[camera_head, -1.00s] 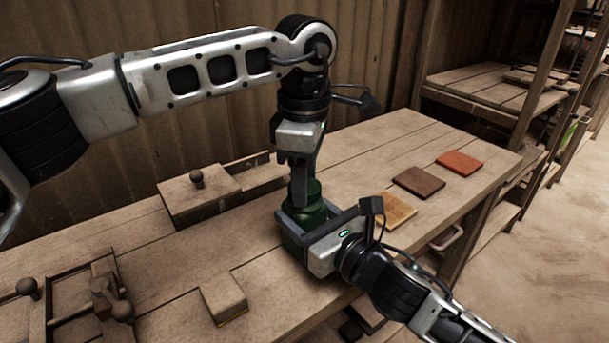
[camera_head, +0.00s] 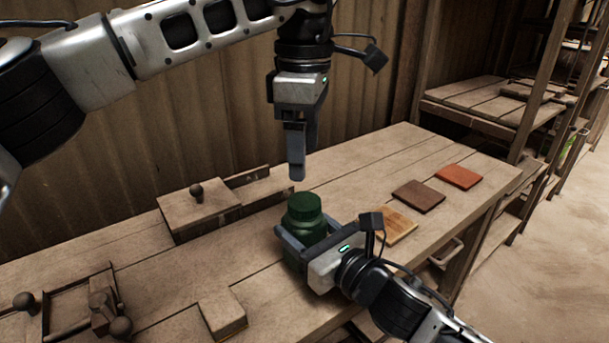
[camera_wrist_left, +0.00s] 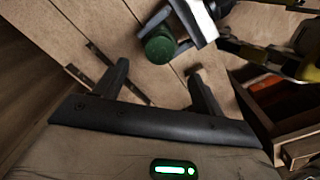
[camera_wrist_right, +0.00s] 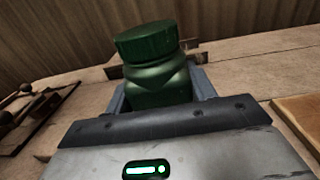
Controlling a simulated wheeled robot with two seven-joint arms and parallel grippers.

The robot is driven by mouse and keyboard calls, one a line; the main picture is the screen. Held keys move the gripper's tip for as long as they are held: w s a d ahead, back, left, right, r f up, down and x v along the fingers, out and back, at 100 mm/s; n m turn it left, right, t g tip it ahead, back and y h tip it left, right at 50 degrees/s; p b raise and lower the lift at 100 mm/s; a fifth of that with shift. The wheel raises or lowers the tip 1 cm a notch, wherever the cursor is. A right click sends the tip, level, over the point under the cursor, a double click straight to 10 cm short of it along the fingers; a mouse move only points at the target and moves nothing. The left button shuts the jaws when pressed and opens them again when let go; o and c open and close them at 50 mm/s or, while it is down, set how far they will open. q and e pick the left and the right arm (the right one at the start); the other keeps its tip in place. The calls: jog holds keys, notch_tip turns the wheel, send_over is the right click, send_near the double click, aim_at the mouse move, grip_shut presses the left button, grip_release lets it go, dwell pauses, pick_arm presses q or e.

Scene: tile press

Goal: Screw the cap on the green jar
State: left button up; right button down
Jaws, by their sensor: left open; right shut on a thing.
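The green jar (camera_head: 308,231) stands upright on the bench with its green cap (camera_head: 303,203) on its top. My right gripper (camera_head: 300,249) is shut around the jar's body from the near right side. In the right wrist view the jar (camera_wrist_right: 158,83) sits between the fingers, and the cap (camera_wrist_right: 147,40) looks level on it. My left gripper (camera_head: 297,170) is open and empty, pointing down above the jar and apart from the cap. In the left wrist view the cap (camera_wrist_left: 159,48) lies beyond the open fingertips (camera_wrist_left: 158,70).
Tan, brown (camera_head: 418,195) and orange (camera_head: 459,176) tiles lie right of the jar. A wooden box with a knob (camera_head: 198,208) stands behind left. A small block (camera_head: 222,313) and a wooden press frame (camera_head: 101,304) are at the front left. Shelves (camera_head: 500,98) stand at right.

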pick_arm(q)
notch_tip(320, 180, up, 4)
dwell(0.4)
pick_arm(e)
jog(key=shift+c, duration=2.2)
grip_release()
pick_arm(q)
jog(key=shift+f+b, duration=0.8)
pick_arm(e)
jog(key=v, duration=1.6)
pick_arm(q)
jog(key=shift+s+f, duration=0.1)
pick_arm(e)
jog(key=shift+s, duration=0.1)
